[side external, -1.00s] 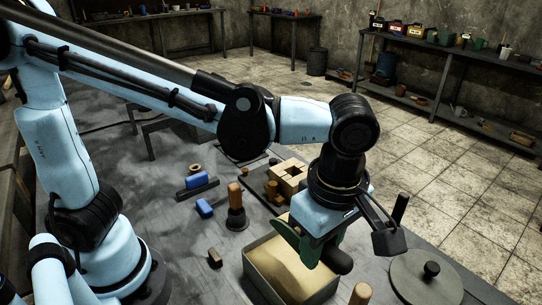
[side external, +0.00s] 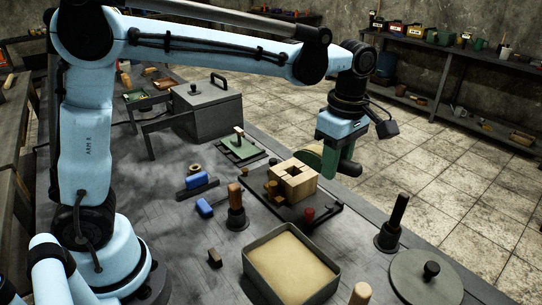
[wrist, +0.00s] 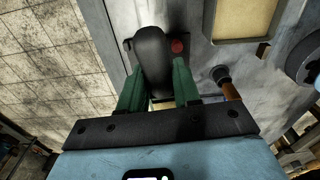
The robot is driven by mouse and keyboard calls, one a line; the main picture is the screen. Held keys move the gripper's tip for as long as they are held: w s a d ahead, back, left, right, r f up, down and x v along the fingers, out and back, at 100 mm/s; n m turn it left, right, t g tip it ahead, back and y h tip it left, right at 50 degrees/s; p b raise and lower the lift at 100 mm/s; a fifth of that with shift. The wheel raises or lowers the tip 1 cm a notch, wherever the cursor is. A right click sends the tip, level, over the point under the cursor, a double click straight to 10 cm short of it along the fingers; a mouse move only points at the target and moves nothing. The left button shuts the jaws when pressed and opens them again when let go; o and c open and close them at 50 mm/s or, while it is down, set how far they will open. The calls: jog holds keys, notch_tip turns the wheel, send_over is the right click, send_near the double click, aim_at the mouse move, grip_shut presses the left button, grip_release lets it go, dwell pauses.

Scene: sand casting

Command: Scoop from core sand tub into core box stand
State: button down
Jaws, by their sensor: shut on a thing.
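The core sand tub (side external: 335,283) is a grey square tub of tan sand at the front centre of the side view; part of it shows at the top of the wrist view (wrist: 210,38). The core box (side external: 297,187), a pale wooden block with a square opening, sits on the dark core box stand (side external: 325,214). My gripper (side external: 342,160) is above and just right of the core box, its green fingers shut on the scoop's thick black handle (wrist: 150,50). A rounded green part beside the fingers may be the scoop's bowl; I cannot tell whether it holds sand.
A red knob (side external: 309,213) stands at the stand's near side. A dark upright tool (side external: 393,228) and a round grey lid (side external: 425,280) stand on the right. A large grey box (side external: 205,108) is behind.

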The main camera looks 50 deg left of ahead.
jog(key=shift+w+a+f, duration=1.45)
jog(key=shift+a, duration=0.95)
jog(key=a+r+t+h, duration=0.1)
jog(key=a+r+h, duration=0.4)
jog(key=h, duration=0.8)
jog(key=shift+s+a+r+h, duration=0.2)
jog(key=shift+s+a+h, duration=0.2)
jog(key=shift+a, duration=1.2)
notch_tip(320, 180, up, 3)
jog(key=g+y, duration=0.1)
jog(key=y, duration=1.3)
